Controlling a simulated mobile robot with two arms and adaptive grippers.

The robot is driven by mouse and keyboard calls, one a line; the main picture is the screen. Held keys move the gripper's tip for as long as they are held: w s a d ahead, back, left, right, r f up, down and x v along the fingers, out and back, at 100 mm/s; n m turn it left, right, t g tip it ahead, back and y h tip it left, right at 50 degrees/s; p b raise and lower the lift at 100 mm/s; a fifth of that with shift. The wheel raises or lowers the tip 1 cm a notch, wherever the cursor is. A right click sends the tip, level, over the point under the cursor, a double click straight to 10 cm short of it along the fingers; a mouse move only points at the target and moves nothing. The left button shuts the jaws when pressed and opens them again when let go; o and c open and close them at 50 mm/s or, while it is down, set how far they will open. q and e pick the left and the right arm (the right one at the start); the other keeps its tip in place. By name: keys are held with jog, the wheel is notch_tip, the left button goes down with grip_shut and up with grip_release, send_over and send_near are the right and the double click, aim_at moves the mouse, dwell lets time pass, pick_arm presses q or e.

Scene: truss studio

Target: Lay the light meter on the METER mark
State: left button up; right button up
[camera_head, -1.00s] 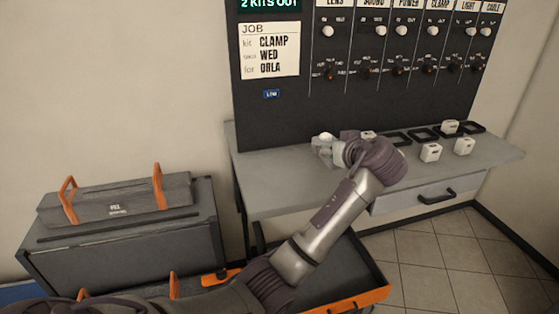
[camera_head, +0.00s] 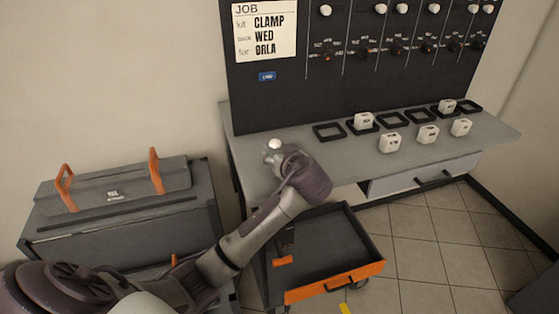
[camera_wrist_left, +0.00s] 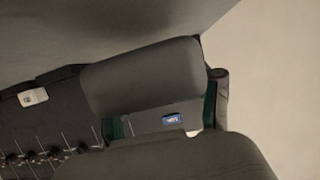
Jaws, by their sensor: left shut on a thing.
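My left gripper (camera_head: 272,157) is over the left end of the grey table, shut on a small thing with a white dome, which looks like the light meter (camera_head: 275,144). The dome points up; the gripper hides most of the body. I cannot make out the METER mark in either view. My right gripper is not in view.
The table (camera_head: 345,160) has a row of black square frames (camera_head: 328,131) at the back and several white blocks (camera_head: 390,142). A dark panel (camera_head: 300,105) stands behind. A grey case (camera_head: 115,190) sits at left.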

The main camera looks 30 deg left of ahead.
pick_arm(q)
jog(key=shift+f, duration=1.85)
jog(key=o, duration=1.2)
jog(key=shift+o, duration=0.2)
jog(key=shift+r, duration=0.15)
